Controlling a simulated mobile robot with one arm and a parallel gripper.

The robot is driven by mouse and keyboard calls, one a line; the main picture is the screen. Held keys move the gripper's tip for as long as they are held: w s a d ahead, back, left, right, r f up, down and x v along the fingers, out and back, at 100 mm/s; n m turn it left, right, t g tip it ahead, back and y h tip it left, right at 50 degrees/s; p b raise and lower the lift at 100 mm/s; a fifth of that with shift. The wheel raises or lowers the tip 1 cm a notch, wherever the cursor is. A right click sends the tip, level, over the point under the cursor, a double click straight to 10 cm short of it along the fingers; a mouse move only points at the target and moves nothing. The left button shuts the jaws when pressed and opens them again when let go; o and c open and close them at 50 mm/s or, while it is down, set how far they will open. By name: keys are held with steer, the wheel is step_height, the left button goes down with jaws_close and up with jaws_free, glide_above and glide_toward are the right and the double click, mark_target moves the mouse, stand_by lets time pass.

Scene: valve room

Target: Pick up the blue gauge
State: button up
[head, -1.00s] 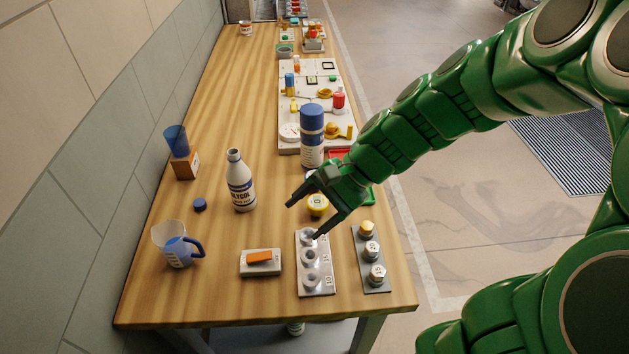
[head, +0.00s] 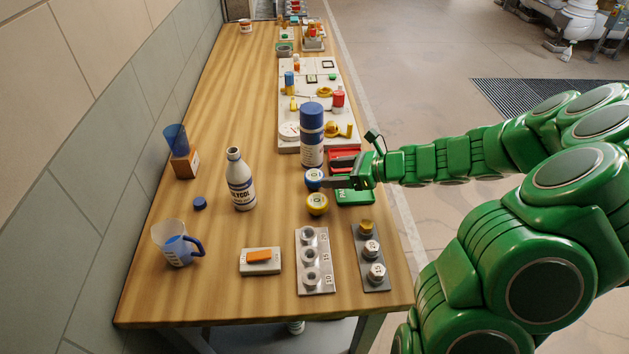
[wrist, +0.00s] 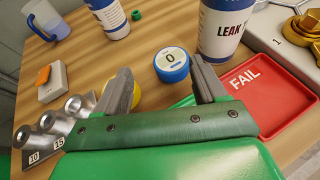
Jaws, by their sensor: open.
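The blue gauge (head: 314,179) is a round body with a white face, standing on the wooden table just in front of a tall blue-and-white canister (head: 312,146). In the wrist view the gauge (wrist: 171,64) shows a "0" on its face and appears between my open fingers. My gripper (head: 345,163) is open and empty, just right of the gauge in the head view. In the wrist view my gripper (wrist: 160,70) has its right fingertip close to the gauge's right edge; I cannot tell whether they touch.
A yellow gauge (head: 317,205) stands just nearer than the blue one. A red FAIL tray (wrist: 275,98) and a green tray (head: 356,197) lie to the right. The canister (wrist: 222,32) marked LEAK stands close behind. A glycol bottle (head: 240,182) is left.

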mark_target(319, 175)
steer(key=shift+w+d+f+m, duration=0.4)
steer(key=shift+f, duration=0.1)
steer(key=shift+x, duration=1.2)
steer(key=shift+f+x, duration=0.15)
steer(key=shift+x, duration=0.8)
steer(key=shift+f+x, duration=0.15)
steer(key=shift+x, duration=0.75)
steer(key=shift+w+a+f, duration=0.3)
steer(key=shift+w+a, duration=0.1)
steer(key=shift+a, duration=0.1)
steer(key=shift+t, duration=0.3)
steer(key=c, duration=0.9)
